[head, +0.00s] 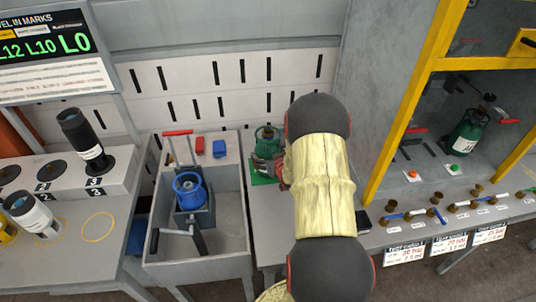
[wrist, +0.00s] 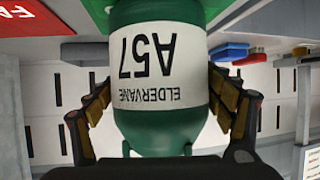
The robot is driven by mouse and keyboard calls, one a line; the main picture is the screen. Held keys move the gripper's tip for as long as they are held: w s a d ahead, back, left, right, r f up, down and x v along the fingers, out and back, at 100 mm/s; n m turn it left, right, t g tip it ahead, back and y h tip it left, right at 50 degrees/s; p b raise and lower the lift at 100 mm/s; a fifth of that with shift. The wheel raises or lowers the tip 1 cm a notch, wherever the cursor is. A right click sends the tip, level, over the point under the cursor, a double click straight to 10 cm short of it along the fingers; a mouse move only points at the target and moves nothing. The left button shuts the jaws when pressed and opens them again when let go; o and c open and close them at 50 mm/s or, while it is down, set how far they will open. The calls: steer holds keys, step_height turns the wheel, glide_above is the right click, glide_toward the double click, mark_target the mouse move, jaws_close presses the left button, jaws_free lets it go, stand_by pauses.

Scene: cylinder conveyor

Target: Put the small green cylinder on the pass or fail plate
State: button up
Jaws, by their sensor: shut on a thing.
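The small green cylinder (wrist: 160,140) has a white label reading A57 ELDERVANE, upside down in the wrist view. My gripper (wrist: 162,92) is shut on it, with one finger on each side of its body. In the head view the cylinder (head: 267,140) is upright over the green plate (head: 258,181), partly hidden by my arm. The green plate also shows behind its base in the wrist view (wrist: 222,14). I cannot tell whether the base touches the plate. A red plate (wrist: 28,38) with white letters FA shows in the wrist view; my arm hides it in the head view.
Left of the plates is a grey sink (head: 200,240) holding a blue-ringed fixture (head: 190,188). Red (head: 199,147) and blue (head: 219,149) blocks lie behind it. A yellow-framed cabinet (head: 405,110) on the right holds another green cylinder (head: 468,132). A slotted wall stands close behind.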

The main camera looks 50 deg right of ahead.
steer(key=shift+w+d+r, duration=0.1)
steer(key=shift+r, duration=0.2)
steer(key=o, duration=2.1)
steer(key=shift+f, duration=0.3)
